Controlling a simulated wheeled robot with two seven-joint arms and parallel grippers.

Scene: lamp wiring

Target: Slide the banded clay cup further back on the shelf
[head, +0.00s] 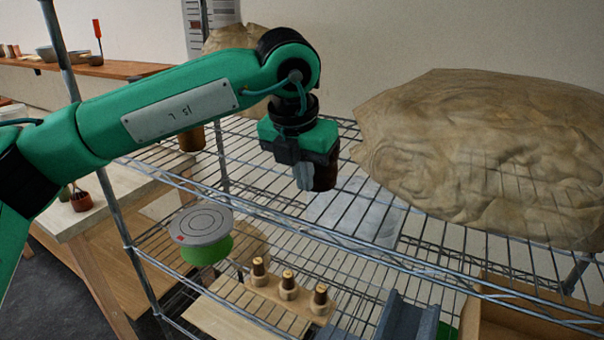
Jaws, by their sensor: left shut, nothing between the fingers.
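A brown clay cup (326,173) stands on the upper wire shelf (270,195); it is mostly hidden behind my left gripper, and I cannot make out its band. My left gripper (304,182) is shut and empty, fingers pointing down, just in front of the cup and over its left side. I cannot tell whether the fingers touch it. My right gripper is not in view.
A large crumpled brown bundle (490,155) fills the right of the upper shelf. Another brown pot (191,138) stands at the left, partly behind my arm. The lower shelf holds a grey round turntable (201,226) and a wooden block with bottles (285,298).

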